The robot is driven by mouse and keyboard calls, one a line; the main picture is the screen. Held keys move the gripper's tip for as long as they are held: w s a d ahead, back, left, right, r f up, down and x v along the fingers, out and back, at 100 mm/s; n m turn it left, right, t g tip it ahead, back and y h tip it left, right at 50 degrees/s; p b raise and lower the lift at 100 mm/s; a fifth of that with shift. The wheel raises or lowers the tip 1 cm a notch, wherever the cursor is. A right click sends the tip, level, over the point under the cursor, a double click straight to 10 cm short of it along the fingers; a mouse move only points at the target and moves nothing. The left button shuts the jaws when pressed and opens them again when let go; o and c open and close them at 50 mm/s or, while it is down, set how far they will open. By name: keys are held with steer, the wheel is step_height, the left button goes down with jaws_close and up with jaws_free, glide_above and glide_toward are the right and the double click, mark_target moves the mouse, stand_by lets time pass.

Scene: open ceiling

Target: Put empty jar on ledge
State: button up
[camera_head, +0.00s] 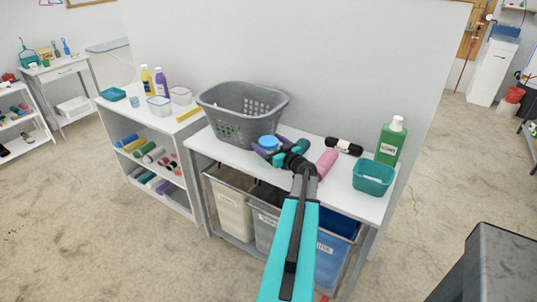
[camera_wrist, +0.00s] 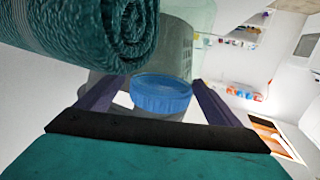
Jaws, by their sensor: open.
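The jar shows mainly as a round blue lid (camera_head: 268,142) on the white table, in front of the grey basket. In the wrist view the blue lid (camera_wrist: 161,94) lies between my two purple fingers, and what the jar holds is not clear. My gripper (camera_head: 268,151) is open, with its fingers on either side of the lid; it also shows in the wrist view (camera_wrist: 160,88). I cannot tell whether a finger touches the jar. No surface can be made out for certain as the ledge.
A grey laundry basket (camera_head: 240,115) stands just behind the jar. A teal rolled towel (camera_wrist: 130,30) is close by in the wrist view. Right of my gripper are a pink roll (camera_head: 327,162), a black roll (camera_head: 344,146), a teal bin (camera_head: 374,179) and a green bottle (camera_head: 391,142).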

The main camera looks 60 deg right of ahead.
mark_target(263, 137)
steer(key=shift+p+x, duration=0.4)
steer(key=shift+x, duration=1.4)
steer(key=c, duration=1.9)
steer(key=shift+a+r+b, duration=0.1)
steer(key=shift+r+b, duration=0.2)
steer(key=shift+b, duration=0.1)
steer(key=a, duration=1.7)
steer(key=shift+w+a, duration=0.1)
steer(key=shift+a, duration=0.3)
